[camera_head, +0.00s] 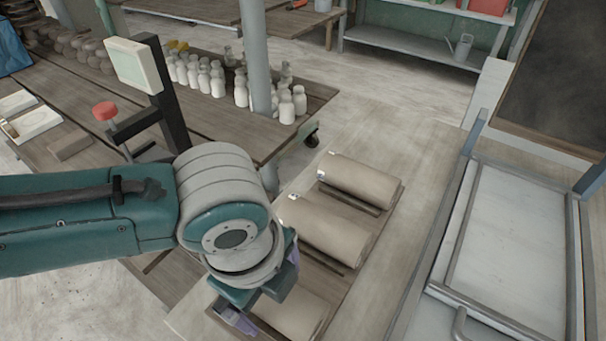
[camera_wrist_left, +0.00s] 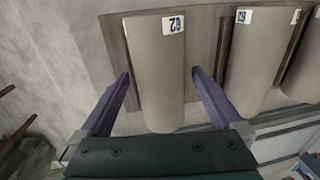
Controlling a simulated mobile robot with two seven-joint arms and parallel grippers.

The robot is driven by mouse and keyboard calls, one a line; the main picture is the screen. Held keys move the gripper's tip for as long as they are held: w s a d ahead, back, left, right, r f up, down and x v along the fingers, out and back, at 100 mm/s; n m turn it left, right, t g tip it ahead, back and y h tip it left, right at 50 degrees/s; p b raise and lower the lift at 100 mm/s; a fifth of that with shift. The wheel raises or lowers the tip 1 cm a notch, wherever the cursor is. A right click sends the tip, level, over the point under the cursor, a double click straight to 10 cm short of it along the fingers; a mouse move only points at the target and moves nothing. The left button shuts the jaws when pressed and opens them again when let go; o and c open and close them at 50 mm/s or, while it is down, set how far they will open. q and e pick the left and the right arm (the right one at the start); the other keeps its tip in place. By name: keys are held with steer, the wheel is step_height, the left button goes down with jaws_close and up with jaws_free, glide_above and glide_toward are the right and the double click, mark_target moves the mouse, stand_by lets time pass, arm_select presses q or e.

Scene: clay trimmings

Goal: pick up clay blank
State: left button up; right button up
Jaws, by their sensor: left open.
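Three beige, rounded clay blanks lie side by side on a brown wooden board (camera_head: 348,285) in the head view: a far one (camera_head: 360,180), a middle one (camera_head: 322,226) and a near one (camera_head: 300,312). My left gripper (camera_head: 272,298) is at the near blank and partly hides it. In the left wrist view my left gripper (camera_wrist_left: 160,78) is open, with one purple finger on each side of a blank (camera_wrist_left: 156,85) that bears a white tag with dark marks. Gaps show beside the blank, so it is not gripped. Another tagged blank (camera_wrist_left: 254,60) lies to its right. My right gripper is out of view.
A plank table (camera_head: 85,120) at the upper left holds several pale bottles (camera_head: 205,78) and a post-mounted panel (camera_head: 133,65). A grey-framed flat panel (camera_head: 505,235) stands at the right. The pale surface (camera_head: 410,150) beyond the far blank is clear.

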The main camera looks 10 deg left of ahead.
arm_select(q)
jaws_close()
stand_by(0.8)
